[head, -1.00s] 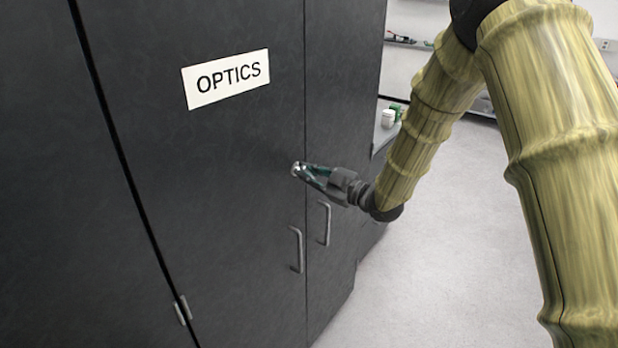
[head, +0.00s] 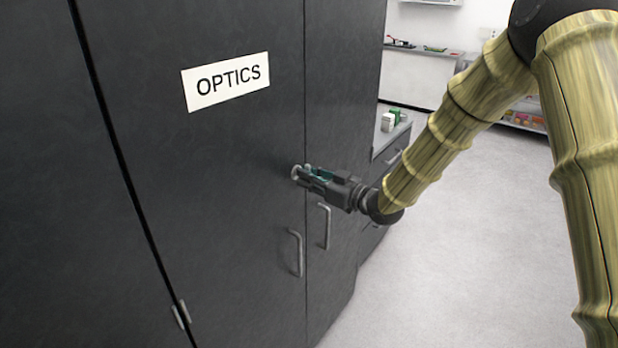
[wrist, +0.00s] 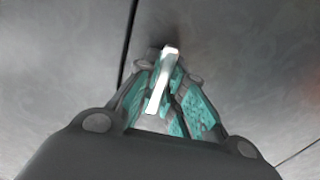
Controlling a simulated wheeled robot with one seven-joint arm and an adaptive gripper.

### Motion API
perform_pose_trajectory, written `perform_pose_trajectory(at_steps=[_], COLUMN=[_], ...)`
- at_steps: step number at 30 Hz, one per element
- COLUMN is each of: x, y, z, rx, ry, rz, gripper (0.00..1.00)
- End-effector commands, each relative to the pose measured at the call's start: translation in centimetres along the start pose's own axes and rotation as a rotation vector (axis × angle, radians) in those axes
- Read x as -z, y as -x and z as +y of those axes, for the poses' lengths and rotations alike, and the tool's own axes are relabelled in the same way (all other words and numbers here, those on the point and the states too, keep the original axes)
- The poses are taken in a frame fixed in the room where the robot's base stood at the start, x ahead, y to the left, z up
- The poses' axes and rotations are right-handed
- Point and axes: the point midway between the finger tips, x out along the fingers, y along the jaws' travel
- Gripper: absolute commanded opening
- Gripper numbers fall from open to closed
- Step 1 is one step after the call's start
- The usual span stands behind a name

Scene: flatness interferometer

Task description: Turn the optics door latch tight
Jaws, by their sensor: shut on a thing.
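The optics door (head: 200,180) is a dark cabinet door with a white OPTICS label (head: 226,81); it looks closed. The latch (head: 296,172) is a small silvery piece near the door's right edge, mostly covered by my gripper in the head view. My gripper (head: 308,176) is shut on the latch, coming from the right. In the wrist view the bright latch bar (wrist: 163,80) stands between the teal-padded fingers (wrist: 168,98), slightly tilted. The latch's base is hidden behind the fingers.
Two bar handles, one on the optics door (head: 297,254) and one on the neighbouring door (head: 325,226), sit just below my gripper. A drawer unit (head: 392,150) with small items on top stands behind. The floor (head: 460,250) to the right is clear.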

Motion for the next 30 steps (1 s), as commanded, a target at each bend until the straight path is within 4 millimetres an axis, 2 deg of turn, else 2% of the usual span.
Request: perform_pose_trajectory(at_steps=[12,13,16,26,30], x=[-0.2,-0.2,-0.2,-0.1,0.0], y=[0.1,0.1,0.0,0.1,1.0], z=[-0.1,-0.1,-0.1,0.0,0.0], rx=[0.001,0.001,0.001,0.000,0.000], ry=[-0.007,-0.007,-0.006,-0.005,-0.005], rz=[-0.004,-0.004,-0.004,-0.001,-0.001], gripper=[0.00,0.16,0.33,0.33,0.33])
